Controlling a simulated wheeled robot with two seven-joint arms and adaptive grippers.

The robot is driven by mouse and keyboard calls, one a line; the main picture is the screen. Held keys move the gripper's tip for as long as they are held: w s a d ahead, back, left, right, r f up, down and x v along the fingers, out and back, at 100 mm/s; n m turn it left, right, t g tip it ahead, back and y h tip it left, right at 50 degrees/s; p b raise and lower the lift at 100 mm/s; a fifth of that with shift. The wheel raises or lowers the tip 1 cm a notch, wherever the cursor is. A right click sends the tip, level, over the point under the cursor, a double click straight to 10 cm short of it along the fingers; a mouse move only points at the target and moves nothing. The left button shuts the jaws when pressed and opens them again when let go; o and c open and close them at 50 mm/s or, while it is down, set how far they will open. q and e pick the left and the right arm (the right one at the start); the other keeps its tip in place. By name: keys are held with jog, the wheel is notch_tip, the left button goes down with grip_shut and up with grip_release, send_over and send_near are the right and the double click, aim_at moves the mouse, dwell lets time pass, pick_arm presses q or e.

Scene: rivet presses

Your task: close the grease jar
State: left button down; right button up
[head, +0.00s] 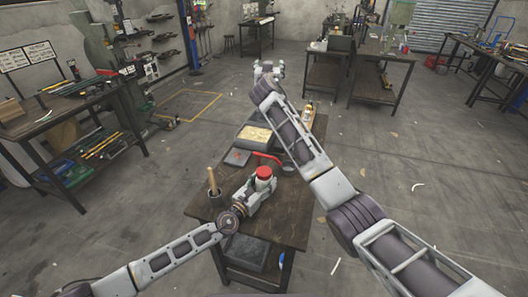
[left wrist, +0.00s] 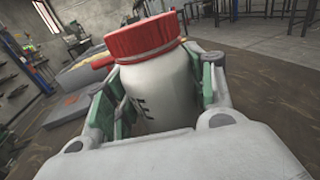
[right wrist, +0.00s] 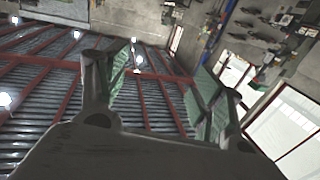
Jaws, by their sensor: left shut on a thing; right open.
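The grease jar is white with dark lettering. Its body (left wrist: 160,88) fills the middle of the left wrist view, and its red lid (left wrist: 144,36) sits on top. In the head view the red lid (head: 263,172) shows above the table. My left gripper (head: 259,187) is shut on the jar body, one finger on each side, below the lid. Whether the lid is fully seated cannot be told. My right gripper (head: 268,69) is open and empty, raised high beyond the table; its spread fingers show in the right wrist view (right wrist: 155,95) against the roof.
On the wooden table (head: 291,226) are a dark cup with a stick (head: 212,184), a red curved object (head: 269,157), a flat grey-and-red item (head: 237,157), a box with a pale yellow top (head: 255,137) and a small bottle (head: 308,108). A cluttered workbench (head: 65,116) stands at left.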

jog(key=s+a+r+n+t+y, duration=0.1)
jog(key=s+a+r+n+y, duration=0.2)
jog(key=a+r+n+y, duration=0.5)
jog(key=s+a+r+n+t+y, duration=0.1)
jog(key=s+a+r+n+y, duration=0.3)
jog(key=n, duration=0.6)
jog(key=s+a+f+n+g+y, duration=0.35)
jog(key=a+n+g, duration=0.3)
jog(key=n, duration=0.35)
jog(key=s+a+f+n+g+y, duration=0.3)
jog(key=s+a+n+g+y, duration=0.15)
jog(key=n+g, duration=0.35)
jog(key=n+g+h, duration=0.5)
jog(key=n+h, duration=1)
jog(key=h, duration=0.4)
send_over(264, 171)
jog(key=f, duration=1.7)
jog(key=a+f, duration=0.1)
jog(key=f, duration=0.7)
jog(key=shift+f, duration=0.35)
jog(key=shift+d, duration=0.55)
jog(key=shift+f, duration=0.25)
jog(key=shift+f, duration=3.8)
